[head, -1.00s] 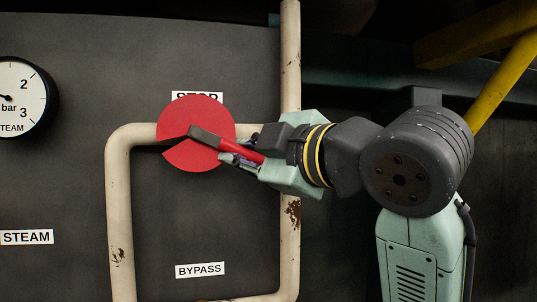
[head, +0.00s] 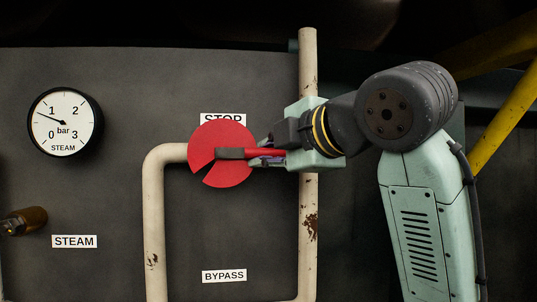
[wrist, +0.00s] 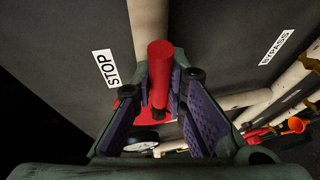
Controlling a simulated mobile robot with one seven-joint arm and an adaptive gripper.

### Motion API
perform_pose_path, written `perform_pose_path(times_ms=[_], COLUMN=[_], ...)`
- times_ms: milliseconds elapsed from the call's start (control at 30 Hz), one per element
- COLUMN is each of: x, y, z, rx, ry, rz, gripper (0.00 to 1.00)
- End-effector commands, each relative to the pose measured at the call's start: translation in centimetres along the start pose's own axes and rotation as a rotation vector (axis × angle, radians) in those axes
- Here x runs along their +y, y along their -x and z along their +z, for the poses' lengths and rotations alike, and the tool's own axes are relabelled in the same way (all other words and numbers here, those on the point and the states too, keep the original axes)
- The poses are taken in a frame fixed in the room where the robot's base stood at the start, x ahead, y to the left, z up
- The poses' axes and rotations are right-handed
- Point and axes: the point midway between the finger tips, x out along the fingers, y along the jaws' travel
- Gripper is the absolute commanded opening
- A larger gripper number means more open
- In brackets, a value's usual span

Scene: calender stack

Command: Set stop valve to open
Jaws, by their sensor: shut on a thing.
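The stop valve is a red disc (head: 222,172) with a notch at its lower left, on a cream pipe below the partly covered STOP label (head: 222,118). Its lever, dark near the disc and red towards my gripper, lies about level across the disc and points right. My gripper (head: 270,154) reaches in from the right and is shut on the red lever. In the wrist view the lever's red end (wrist: 160,65) stands between the purple finger pads, and part of the red disc shows behind the left finger. The STOP label shows whole there (wrist: 106,68).
A steam gauge (head: 64,122) hangs at the left, above a brown valve handle (head: 24,221) and a STEAM label (head: 74,241). A cream upright pipe (head: 308,215) runs behind my gripper. A BYPASS label (head: 224,276) is below. A yellow bar (head: 505,105) stands at the right.

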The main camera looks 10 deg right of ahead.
Motion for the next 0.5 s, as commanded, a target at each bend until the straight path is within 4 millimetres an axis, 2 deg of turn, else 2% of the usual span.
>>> perform_pose_path(times_ms=[233,267,500], x=[0.29,0.29,0.2], y=[0.07,0.07,0.04], z=[-0.06,-0.06,-0.06], rx=[0.0,0.0,0.0], ry=[0.002,0.002,0.002], rz=[0.008,0.008,0.005], gripper=[0.0,0.13,0.29])
